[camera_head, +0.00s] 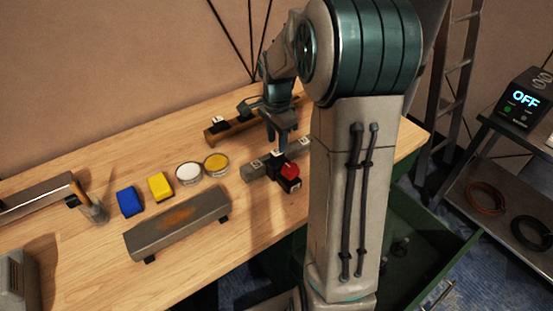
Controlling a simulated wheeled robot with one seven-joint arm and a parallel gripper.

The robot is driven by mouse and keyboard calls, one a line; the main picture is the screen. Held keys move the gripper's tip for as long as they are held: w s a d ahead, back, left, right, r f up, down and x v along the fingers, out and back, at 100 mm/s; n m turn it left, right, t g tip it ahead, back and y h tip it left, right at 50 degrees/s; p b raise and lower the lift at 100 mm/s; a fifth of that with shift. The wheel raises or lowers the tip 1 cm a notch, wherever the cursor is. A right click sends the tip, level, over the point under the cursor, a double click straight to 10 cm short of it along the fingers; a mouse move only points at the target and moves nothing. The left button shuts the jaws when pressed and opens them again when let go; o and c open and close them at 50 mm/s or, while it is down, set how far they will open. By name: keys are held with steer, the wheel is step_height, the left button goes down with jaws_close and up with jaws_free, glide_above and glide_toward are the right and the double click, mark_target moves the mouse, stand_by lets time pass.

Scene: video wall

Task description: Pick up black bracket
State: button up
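My gripper (281,141) points down over a short grey bar (258,171) at the table's right part. Its fingertips are small and partly merge with dark parts there, so I cannot tell whether it is open or shut, or touching. A small black piece, perhaps the black bracket (276,158), sits on the bar just below the fingertips. A red and black block (289,174) is at the bar's front right. Another dark piece with a white top (218,124) sits on a brown bar (233,128) farther back. Which dark piece is the bracket is unclear.
On the wooden table (80,260) are a rusty grey rail (178,224), a blue block (129,201), a yellow block (160,186), a white tin (188,172) and a yellow tin (216,163). A green drawer (440,262) stands open at right. My arm hides the table's right side.

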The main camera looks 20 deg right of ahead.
mark_target(277, 151)
step_height(277, 151, down, 5)
steer(key=shift+s, duration=0.15)
jaws_close()
steer(key=shift+r, duration=0.6)
step_height(277, 151, up, 3)
steer(key=shift+r, duration=0.1)
steer(key=s+d+r, duration=0.4)
steer(key=d+r, duration=0.2)
steer(key=d, duration=0.5)
steer(key=shift+r, duration=0.4)
